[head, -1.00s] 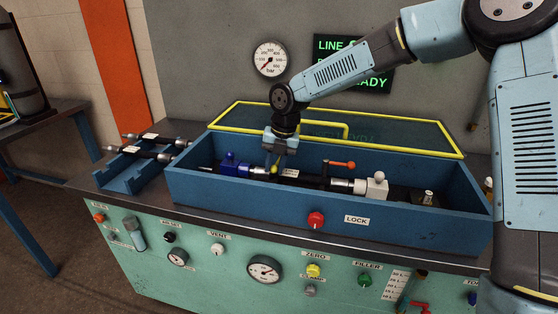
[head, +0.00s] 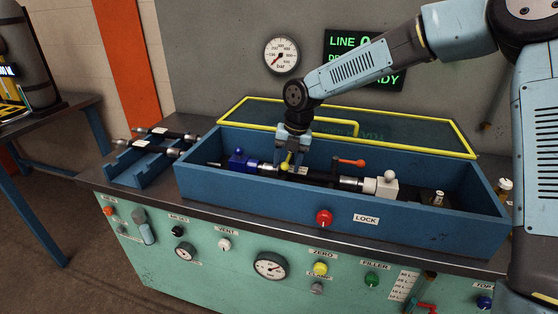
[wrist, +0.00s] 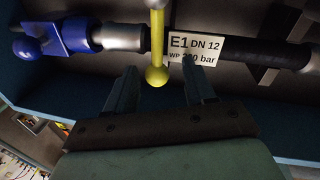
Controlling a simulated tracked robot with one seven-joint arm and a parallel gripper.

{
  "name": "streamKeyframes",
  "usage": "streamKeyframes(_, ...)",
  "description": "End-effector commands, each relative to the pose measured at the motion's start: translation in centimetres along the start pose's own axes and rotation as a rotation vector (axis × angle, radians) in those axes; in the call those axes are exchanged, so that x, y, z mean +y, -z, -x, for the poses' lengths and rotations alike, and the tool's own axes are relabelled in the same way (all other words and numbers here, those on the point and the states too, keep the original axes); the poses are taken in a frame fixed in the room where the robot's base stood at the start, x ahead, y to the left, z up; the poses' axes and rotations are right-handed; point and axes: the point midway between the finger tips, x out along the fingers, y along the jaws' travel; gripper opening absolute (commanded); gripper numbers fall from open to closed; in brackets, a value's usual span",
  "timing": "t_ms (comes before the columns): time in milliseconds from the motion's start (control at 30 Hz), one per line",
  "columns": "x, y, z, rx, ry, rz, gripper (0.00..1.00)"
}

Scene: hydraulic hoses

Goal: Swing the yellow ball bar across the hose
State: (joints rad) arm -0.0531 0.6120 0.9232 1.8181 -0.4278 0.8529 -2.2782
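The yellow ball bar (wrist: 157,45) shows in the wrist view as a straight bar, with a ball at its near end and a ball at the top edge. It passes in front of the black hose (wrist: 262,50), between the silver ferrule and the white E1 label. My gripper (wrist: 159,67) is open; the near ball lies between its fingers, with a gap on both sides. In the head view, my gripper (head: 291,166) points down into the blue trough (head: 250,197), and the yellow ball bar (head: 285,166) is partly hidden by the fingers.
A blue fitting (head: 239,161) is at the hose's left end and a white-grey block (head: 386,187) at its right. An orange-handled lever (head: 351,162) stands behind the hose. The yellow-framed clear lid (head: 420,137) is open behind the trough. Other hoses (head: 150,145) lie in a rack at left.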

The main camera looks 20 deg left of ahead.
Motion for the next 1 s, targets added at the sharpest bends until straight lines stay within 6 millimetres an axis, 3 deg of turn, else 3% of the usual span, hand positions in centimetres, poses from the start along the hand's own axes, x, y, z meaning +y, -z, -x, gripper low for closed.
streamKeyframes(267, 0.2, 0.1, 0.9, 0.0, -0.001, 0.001, 0.54)
streamKeyframes(800, 0.1, 0.0, 10.7, -0.002, -0.002, 0.0, 0.54)
streamKeyframes(1000, 0.1, 0.1, 12.9, 0.0, 0.0, 0.002, 0.54)
